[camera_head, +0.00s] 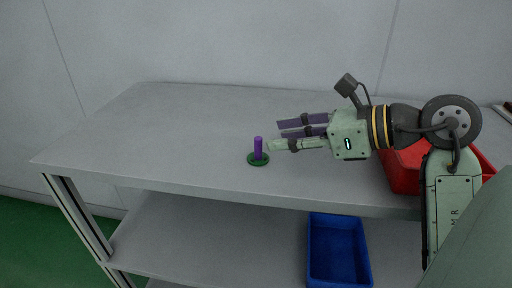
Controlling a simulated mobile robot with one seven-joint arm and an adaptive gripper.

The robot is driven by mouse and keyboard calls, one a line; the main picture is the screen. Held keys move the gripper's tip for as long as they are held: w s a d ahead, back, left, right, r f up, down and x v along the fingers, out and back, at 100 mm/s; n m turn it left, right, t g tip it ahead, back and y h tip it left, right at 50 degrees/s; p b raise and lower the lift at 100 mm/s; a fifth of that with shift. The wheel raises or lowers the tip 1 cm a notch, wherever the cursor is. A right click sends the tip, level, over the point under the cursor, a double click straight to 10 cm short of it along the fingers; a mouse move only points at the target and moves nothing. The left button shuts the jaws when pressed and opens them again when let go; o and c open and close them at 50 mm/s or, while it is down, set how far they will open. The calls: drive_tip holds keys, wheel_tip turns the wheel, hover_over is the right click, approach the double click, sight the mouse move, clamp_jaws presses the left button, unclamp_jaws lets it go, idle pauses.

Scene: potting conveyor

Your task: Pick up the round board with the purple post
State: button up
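The round board (251,160) is a small dark green disc lying flat on the grey tabletop near its front edge. A purple post (258,148) stands upright on it. My gripper (274,136) reaches in from the right with its fingers pointing left. The fingers are spread apart, with nothing visible between them. The nearest, pale green fingertip is just right of the post. I cannot tell from this view whether it touches the post or how high it is above the table.
A red bin (402,174) stands on the right of the grey table (160,140), partly hidden by my arm. A blue bin (338,262) sits on the lower shelf. The tabletop left of the board is clear. A wall runs behind the table.

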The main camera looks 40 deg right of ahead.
sight(258, 138)
drive_tip(key=shift+a+p+x, duration=0.2)
drive_tip(key=shift+p+x, duration=0.25)
drive_tip(key=shift+x, duration=1.05)
drive_tip(key=shift+a+p+x, duration=0.15)
drive_tip(key=shift+p+x, duration=0.3)
drive_tip(key=shift+x, duration=1.1)
drive_tip(key=shift+s, duration=0.15)
drive_tip(key=shift+c, duration=0.5)
clamp_jaws()
